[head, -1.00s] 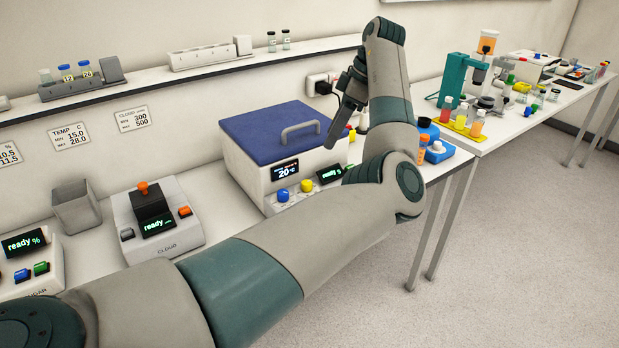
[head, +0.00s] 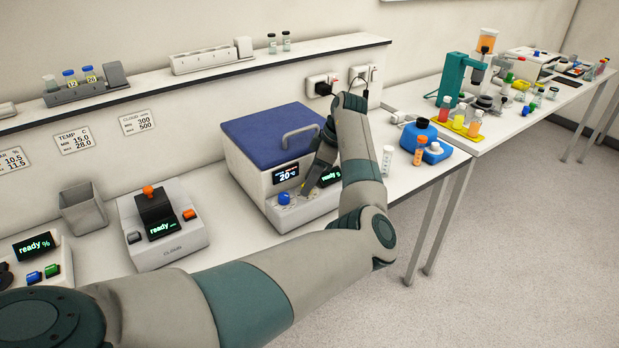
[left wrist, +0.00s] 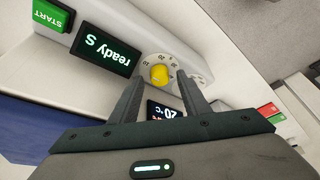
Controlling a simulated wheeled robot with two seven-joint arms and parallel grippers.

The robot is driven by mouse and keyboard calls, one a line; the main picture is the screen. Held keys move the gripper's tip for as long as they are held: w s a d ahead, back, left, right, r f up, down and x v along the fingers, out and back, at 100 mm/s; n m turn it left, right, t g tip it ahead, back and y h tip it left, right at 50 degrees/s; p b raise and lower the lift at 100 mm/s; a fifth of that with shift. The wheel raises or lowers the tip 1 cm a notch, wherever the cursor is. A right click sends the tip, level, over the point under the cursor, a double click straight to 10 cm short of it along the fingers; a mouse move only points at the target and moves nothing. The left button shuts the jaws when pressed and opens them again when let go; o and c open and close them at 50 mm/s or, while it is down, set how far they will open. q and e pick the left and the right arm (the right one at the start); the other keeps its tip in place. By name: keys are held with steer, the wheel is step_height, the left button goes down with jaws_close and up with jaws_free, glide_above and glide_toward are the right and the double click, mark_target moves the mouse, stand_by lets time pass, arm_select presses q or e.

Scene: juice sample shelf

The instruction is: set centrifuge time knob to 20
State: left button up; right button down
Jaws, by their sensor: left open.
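The centrifuge (head: 258,165) is a white box with a blue lid and grey handle on the bench. Its front has a 20 °C display (head: 286,173), a blue knob (head: 284,198) and a "ready S" display (head: 330,176). The yellow time knob (left wrist: 160,74) sits on a white numbered dial in the left wrist view; in the head view my gripper mostly hides it. My left gripper (left wrist: 158,92) is open, with its fingers on either side of the yellow knob, seemingly not closed on it. In the head view it points down at the front panel (head: 306,190). My right gripper is not in view.
A green START button (left wrist: 50,14) lies beside the ready display. The cloud device (head: 162,225) and a grey bin (head: 83,208) stand left of the centrifuge. A white bottle (head: 387,161) and a blue holder (head: 432,150) stand to its right.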

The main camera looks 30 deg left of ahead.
arm_select(q)
steer(key=shift+a+f, duration=0.1)
steer(key=shift+f, duration=0.25)
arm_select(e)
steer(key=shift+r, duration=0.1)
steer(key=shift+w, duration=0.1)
arm_select(q)
steer(key=c, duration=1)
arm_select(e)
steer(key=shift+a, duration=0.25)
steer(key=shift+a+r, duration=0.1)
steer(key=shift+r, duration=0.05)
